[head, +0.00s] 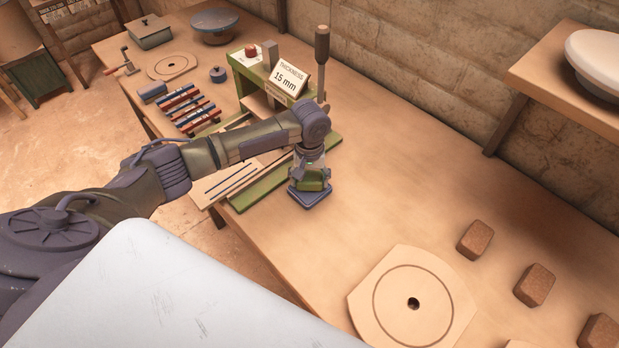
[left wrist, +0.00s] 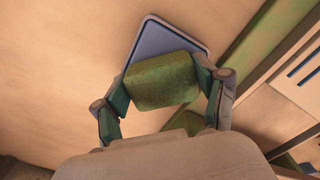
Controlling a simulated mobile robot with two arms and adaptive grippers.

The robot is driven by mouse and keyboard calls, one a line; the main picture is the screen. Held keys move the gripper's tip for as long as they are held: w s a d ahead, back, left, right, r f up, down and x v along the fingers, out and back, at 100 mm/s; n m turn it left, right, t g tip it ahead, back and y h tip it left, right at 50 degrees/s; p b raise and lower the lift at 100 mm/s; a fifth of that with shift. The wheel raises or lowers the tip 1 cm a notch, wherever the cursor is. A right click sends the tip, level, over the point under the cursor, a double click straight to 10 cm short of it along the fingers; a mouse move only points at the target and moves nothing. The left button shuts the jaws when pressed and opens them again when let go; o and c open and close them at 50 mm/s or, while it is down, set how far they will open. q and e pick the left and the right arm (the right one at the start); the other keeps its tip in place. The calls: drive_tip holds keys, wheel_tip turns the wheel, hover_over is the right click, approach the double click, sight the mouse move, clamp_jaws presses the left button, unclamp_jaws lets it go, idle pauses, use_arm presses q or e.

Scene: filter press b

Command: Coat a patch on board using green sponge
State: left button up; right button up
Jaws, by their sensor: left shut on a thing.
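My left gripper (head: 311,178) points down over the worktable and is shut on the green sponge (head: 313,185). In the left wrist view the sponge (left wrist: 163,80) sits between both fingers (left wrist: 160,100). Directly under it is a small blue tray (head: 309,201) with a pale rim, also in the left wrist view (left wrist: 158,38). I cannot tell whether the sponge touches the tray. A pale board (head: 365,305) with clipped corners, a ring line and a centre hole lies at the front right. A narrow board with blue lines (head: 222,183) lies left of the gripper. My right gripper does not show.
A green stand (head: 241,80) with a "15 mm" thickness sign (head: 287,78) is behind the arm. Red and blue bars (head: 190,108) lie left. Several brown blocks (head: 475,240) lie right. A shelf (head: 560,85) holds a white bowl-like thing (head: 600,60). The table's middle is clear.

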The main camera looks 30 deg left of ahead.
sight(310, 179)
use_arm(q)
drive_tip(key=shift+f, duration=0.4)
idle(1.2)
drive_tip(key=shift+f+p, duration=0.1)
drive_tip(key=shift+p, duration=0.3)
idle(1.1)
wheel_tip(310, 179, up, 7)
drive_tip(key=p, duration=0.8)
drive_tip(key=shift+p, duration=0.3)
drive_tip(key=shift+d, duration=0.1)
idle(0.5)
